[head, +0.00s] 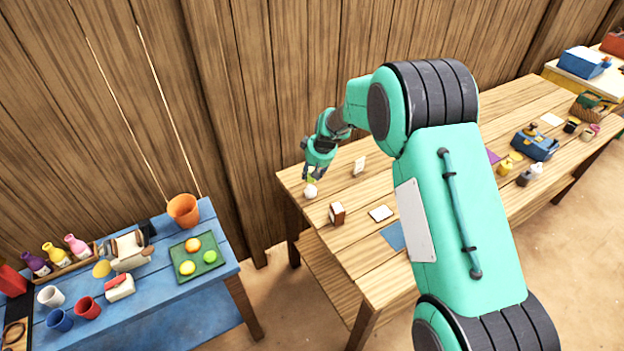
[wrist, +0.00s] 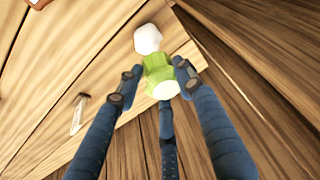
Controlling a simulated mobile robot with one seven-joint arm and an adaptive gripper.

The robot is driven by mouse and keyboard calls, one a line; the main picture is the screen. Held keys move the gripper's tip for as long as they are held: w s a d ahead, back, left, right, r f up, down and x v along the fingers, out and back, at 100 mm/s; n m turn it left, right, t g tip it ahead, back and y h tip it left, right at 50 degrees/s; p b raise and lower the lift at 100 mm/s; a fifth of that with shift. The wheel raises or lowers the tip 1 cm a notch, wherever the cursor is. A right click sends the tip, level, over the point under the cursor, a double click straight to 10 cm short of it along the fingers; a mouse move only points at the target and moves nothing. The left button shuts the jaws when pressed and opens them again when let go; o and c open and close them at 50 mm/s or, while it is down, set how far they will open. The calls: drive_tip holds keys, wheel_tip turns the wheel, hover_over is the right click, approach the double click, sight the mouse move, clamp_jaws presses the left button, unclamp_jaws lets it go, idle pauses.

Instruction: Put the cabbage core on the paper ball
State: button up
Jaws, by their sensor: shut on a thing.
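The cabbage core (wrist: 159,70) is a light green stub with a pale end, held between my fingertips in the wrist view. My gripper (wrist: 157,74) is shut on it. In the head view my gripper (head: 314,174) is over the far left corner of the wooden table, with a sliver of the core (head: 310,180) showing below it. The paper ball (head: 310,192) is white and sits on the table just under the core. The ball (wrist: 148,39) also shows right beside the core in the wrist view. I cannot tell whether core and ball touch.
On the wooden table (head: 345,262) a brown box (head: 337,213), a white pad (head: 381,213) and a small upright card (head: 359,165) stand near. A blue table (head: 190,318) at left bears an orange pot (head: 183,210) and a green tray (head: 214,262). A plank wall rises behind.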

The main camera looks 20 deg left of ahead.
sight(312, 179)
drive_tip(key=shift+f+b, duration=0.35)
drive_tip(key=shift+f, duration=1.45)
drive_tip(key=shift+f, duration=0.1)
drive_tip(key=o, duration=1.2)
drive_tip(key=shift+c, duration=0.2)
drive_tip(key=p+v, duration=0.1)
drive_tip(key=v, duration=1.1)
drive_tip(key=shift+p, duration=0.3)
